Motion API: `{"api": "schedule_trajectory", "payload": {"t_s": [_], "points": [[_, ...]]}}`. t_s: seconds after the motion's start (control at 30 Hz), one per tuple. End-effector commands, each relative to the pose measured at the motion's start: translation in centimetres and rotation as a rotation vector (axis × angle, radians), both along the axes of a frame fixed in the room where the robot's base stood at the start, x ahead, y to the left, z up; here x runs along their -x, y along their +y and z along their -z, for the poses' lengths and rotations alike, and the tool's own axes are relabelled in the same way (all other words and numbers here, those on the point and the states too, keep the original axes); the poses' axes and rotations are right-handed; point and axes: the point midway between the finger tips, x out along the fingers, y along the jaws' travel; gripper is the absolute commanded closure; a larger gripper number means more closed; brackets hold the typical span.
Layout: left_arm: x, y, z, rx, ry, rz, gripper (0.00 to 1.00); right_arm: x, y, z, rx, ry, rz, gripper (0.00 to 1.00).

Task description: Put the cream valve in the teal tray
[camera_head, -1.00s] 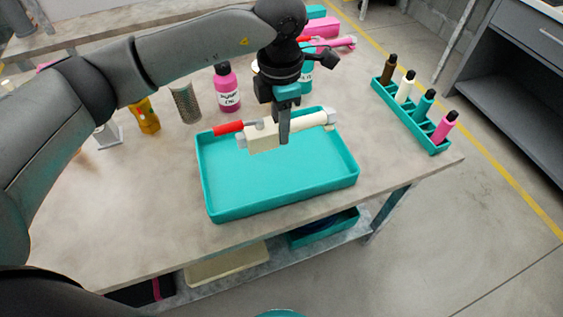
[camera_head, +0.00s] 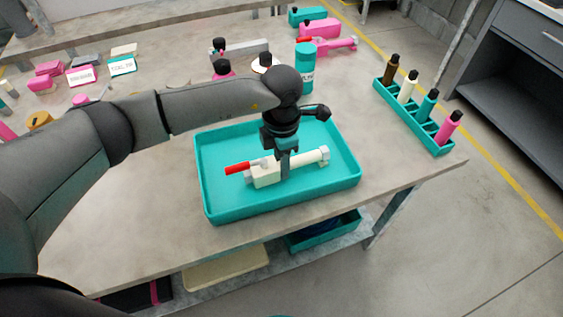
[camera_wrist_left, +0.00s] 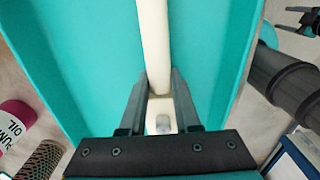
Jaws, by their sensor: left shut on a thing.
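The cream valve (camera_head: 266,176) has a red handle at its left end and a pale fitting at its right. It is inside the teal tray (camera_head: 225,213), low over or on the tray floor; I cannot tell whether it touches. My left gripper (camera_head: 284,172) points down and is shut on the valve's body. In the left wrist view the two fingers (camera_wrist_left: 160,108) sit on either side of the cream valve (camera_wrist_left: 154,45), with the teal tray (camera_wrist_left: 80,50) below.
A teal rack (camera_head: 408,120) with several small bottles stands on the right of the table. A teal bottle (camera_head: 304,68) and pink valve parts (camera_head: 330,42) are behind the tray. Labelled blocks lie at the back left. The table's front left is clear.

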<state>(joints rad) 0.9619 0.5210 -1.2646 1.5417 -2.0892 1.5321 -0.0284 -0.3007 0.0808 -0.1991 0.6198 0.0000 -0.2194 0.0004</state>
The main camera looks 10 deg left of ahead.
Motion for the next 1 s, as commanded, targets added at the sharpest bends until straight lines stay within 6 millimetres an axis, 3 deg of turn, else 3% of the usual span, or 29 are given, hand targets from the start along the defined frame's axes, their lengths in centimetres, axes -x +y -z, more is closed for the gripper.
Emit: {"api": "schedule_trajectory", "payload": {"t_s": [0.2,0.23,0.5,0.83,1.0], "points": [[-0.1,0.0,0.2,0.001,-0.002,0.0,1.0,-0.1,-0.1,0.3,0.001,-0.001,0.001,0.34],[0.0,0.0,0.3,-0.001,0.001,0.0,0.68,-0.1,-0.2,0.3,0.001,-0.002,0.001,0.34],[0.0,0.0,0.2,-0.001,0.001,-0.001,0.39,-0.3,-0.5,0.2,0.006,-0.005,0.0,0.34],[0.0,0.0,-0.2,0.0,0.0,-0.001,0.39,-0.4,-0.5,-0.2,0.006,-0.007,0.0,0.34],[-0.1,0.1,-3.0,0.0,-0.005,0.0,0.39,-0.4,-0.4,-0.7,0.005,-0.006,-0.002,0.34]]}}
